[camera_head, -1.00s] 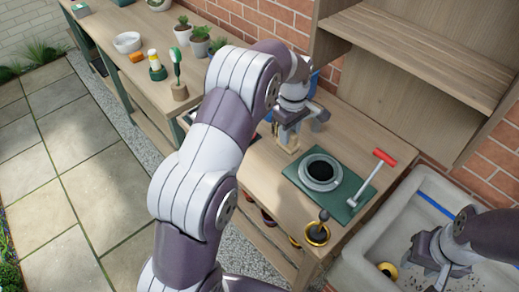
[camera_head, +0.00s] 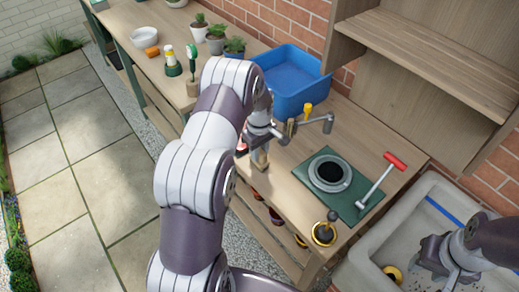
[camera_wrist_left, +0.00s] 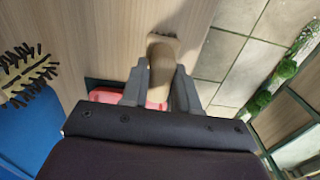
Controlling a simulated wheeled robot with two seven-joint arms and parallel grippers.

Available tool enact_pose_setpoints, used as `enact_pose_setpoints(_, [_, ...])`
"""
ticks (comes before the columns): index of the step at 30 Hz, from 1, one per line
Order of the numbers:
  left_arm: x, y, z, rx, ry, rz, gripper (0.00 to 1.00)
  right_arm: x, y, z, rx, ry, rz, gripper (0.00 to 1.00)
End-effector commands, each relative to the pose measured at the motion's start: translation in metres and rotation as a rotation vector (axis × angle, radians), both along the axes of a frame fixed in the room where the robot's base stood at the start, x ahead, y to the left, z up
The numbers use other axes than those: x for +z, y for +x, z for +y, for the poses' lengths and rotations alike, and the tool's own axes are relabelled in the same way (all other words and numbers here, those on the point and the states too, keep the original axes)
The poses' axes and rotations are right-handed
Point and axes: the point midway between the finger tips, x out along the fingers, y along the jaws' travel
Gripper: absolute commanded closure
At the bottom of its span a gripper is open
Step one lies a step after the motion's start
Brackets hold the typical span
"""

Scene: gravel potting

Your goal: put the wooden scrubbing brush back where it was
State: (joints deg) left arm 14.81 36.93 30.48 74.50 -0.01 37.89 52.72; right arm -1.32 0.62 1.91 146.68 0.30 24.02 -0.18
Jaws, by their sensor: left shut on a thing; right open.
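My right gripper (camera_head: 438,270) is open and appears empty, over the grey sink at the lower right.
A blue crate (camera_head: 292,100) stands behind. A brass-coloured item (camera_head: 324,234) is at the front edge. A red thing (camera_wrist_left: 155,105) lies near the gripper.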

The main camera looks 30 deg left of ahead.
Motion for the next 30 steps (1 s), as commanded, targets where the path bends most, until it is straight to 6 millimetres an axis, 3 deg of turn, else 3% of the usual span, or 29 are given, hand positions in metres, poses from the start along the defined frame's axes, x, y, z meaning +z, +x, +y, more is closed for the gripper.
enact_pose_setpoints(5, [-0.004,0.000,0.000,0.000,-0.001,0.001,0.99,-0.003,0.000,0.000,0.000,0.000,0.000,0.57])
enact_pose_setpoints(6, [-0.003,0.000,0.000,0.000,-0.001,0.001,0.61,-0.002,0.000,0.000,0.000,0.000,0.000,0.57])
enact_pose_setpoints(8, [-0.003,0.000,0.000,0.000,-0.001,0.001,0.45,-0.002,0.000,0.000,0.000,0.000,0.000,0.57])
enact_pose_setpoints(19, [0.007,0.000,0.000,0.000,0.000,0.000,0.45,-0.002,0.000,0.000,0.000,0.000,0.000,0.57])
enact_pose_setpoints(30, [0.097,0.000,0.000,0.000,0.000,-0.002,0.45,-0.013,0.000,0.000,0.000,0.000,0.000,0.57])
